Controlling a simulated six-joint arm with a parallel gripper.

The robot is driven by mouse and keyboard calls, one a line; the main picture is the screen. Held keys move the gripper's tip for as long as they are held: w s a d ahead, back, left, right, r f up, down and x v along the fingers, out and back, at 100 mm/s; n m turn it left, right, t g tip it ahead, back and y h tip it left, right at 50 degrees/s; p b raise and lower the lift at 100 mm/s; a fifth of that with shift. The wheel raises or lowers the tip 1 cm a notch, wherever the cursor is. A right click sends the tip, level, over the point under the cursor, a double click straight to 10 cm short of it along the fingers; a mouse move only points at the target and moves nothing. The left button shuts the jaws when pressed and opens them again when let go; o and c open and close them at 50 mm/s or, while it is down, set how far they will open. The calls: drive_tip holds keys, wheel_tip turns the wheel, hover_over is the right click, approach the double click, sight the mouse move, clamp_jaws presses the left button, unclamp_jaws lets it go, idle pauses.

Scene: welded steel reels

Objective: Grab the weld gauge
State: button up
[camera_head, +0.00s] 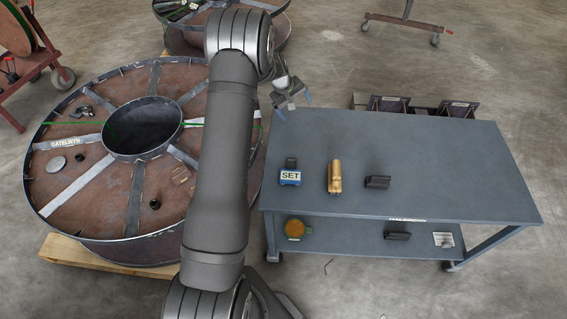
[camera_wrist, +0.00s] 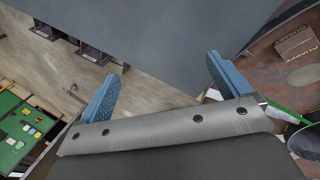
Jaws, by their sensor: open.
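I cannot tell for sure which object is the weld gauge. On the blue-grey table (camera_head: 440,150) stand a blue item with a SET label (camera_head: 290,177), a brass-coloured piece (camera_head: 334,177) and a dark block (camera_head: 378,182). A flat grey disc (camera_head: 56,164) lies on the large steel reel (camera_head: 75,190) at left. My gripper (camera_head: 293,98) is open and empty, above the floor near the table's back left corner. In the wrist view its two blue fingers (camera_wrist: 163,68) are wide apart with nothing between them.
The table's lower shelf (camera_head: 350,237) holds a round brass-coloured item (camera_head: 297,229), another dark block (camera_head: 397,236) and a white card (camera_head: 443,239). Dark bins (camera_head: 389,104) stand behind the table. My arm hides part of the reel. The table's right half is clear.

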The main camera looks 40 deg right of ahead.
drive_tip(key=s+d+r+m+h, duration=0.2)
drive_tip(key=s+r+m+h, duration=0.1)
drive_tip(key=s+r, duration=0.3)
drive_tip(key=m+t+y, duration=0.4)
hover_over(291, 174)
drive_tip(key=s+a, duration=0.5)
drive_tip(key=f, duration=0.1)
drive_tip(key=shift+x, duration=8.65)
drive_tip(key=shift+a, duration=0.1)
drive_tip(key=c, duration=1.2)
